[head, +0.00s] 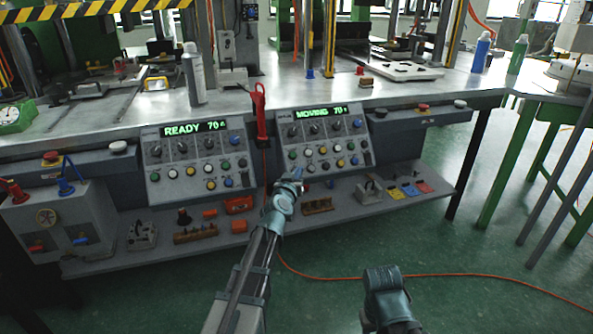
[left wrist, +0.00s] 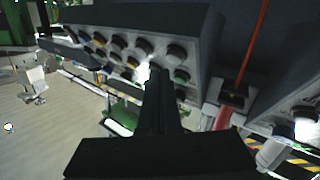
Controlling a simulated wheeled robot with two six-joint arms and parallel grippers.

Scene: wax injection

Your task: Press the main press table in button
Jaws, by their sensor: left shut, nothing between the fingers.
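Two grey control panels are set in the front of the press table. The left panel (head: 195,158) reads "READY 70" and the right panel (head: 322,137) reads "MOVING 70". Each has black knobs above rows of coloured buttons. My left gripper (head: 294,176) is shut and empty, at the lower left edge of the right panel. In the left wrist view its fingers (left wrist: 158,78) point at a panel's button rows, close to a bright white button (left wrist: 143,72). Whether they touch it I cannot tell. Button labels are too small to read.
A red-handled tool (head: 260,115) hangs between the panels. The lower shelf (head: 340,200) holds small tools and blocks. Red buttons (head: 381,113) sit on boxes beside the panels. An orange hose (head: 440,275) lies across the green floor. A spray can (head: 194,76) stands on the table.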

